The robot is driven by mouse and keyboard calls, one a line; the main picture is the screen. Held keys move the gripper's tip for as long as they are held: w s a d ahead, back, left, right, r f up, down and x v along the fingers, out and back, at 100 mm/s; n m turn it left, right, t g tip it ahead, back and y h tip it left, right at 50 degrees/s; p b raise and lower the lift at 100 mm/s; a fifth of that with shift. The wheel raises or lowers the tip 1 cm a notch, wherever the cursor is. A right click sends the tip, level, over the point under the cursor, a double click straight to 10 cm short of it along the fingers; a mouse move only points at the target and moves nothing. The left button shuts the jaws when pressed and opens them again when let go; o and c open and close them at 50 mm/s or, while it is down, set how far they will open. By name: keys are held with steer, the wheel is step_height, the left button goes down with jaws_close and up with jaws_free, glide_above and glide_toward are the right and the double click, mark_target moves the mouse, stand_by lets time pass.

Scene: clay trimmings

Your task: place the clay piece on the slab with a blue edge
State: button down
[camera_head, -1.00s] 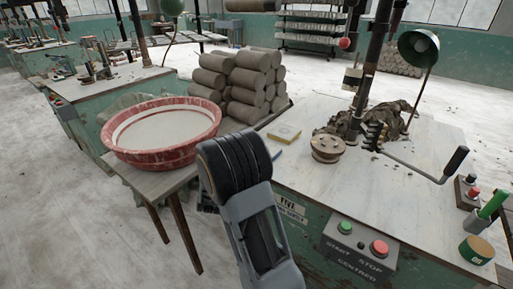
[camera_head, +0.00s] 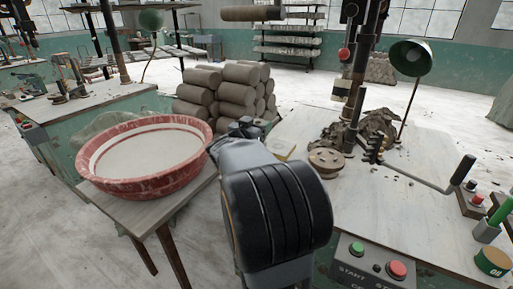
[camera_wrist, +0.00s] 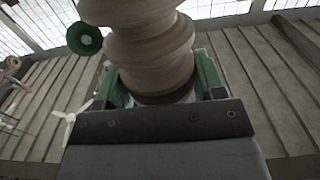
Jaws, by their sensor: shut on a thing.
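My gripper (camera_wrist: 165,88) is shut on a ridged, beige-grey clay piece (camera_wrist: 150,45), held between its green fingers in the wrist view. The piece bulges in rings and its upper end is cut off by the frame. In the head view my arm reaches away over the gap between the tables, and I cannot make out the held piece there. A small flat yellowish slab (camera_head: 282,150) lies on the right workbench, partly hidden by my arm. I cannot make out a blue edge on it now.
A red basin (camera_head: 145,155) stands on a small wooden table left of my arm. Stacked clay rolls (camera_head: 225,95) are behind. The right workbench (camera_head: 400,195) carries a round wooden disc (camera_head: 326,162), a crank, a green lamp (camera_head: 411,58) and a button box (camera_head: 375,262).

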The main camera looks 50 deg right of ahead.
steer(key=w+d+f+b, duration=0.2)
steer(key=w+d+f, duration=0.3)
steer(key=f, duration=0.5)
steer(key=shift+w+d+f, duration=0.15)
steer(key=shift+w+d, duration=0.05)
steer(key=shift+d, duration=0.45)
steer(key=shift+f, duration=0.1)
steer(key=shift+f+b, duration=0.1)
steer(key=shift+b, duration=0.2)
steer(key=shift+c, duration=1.1)
jaws_free()
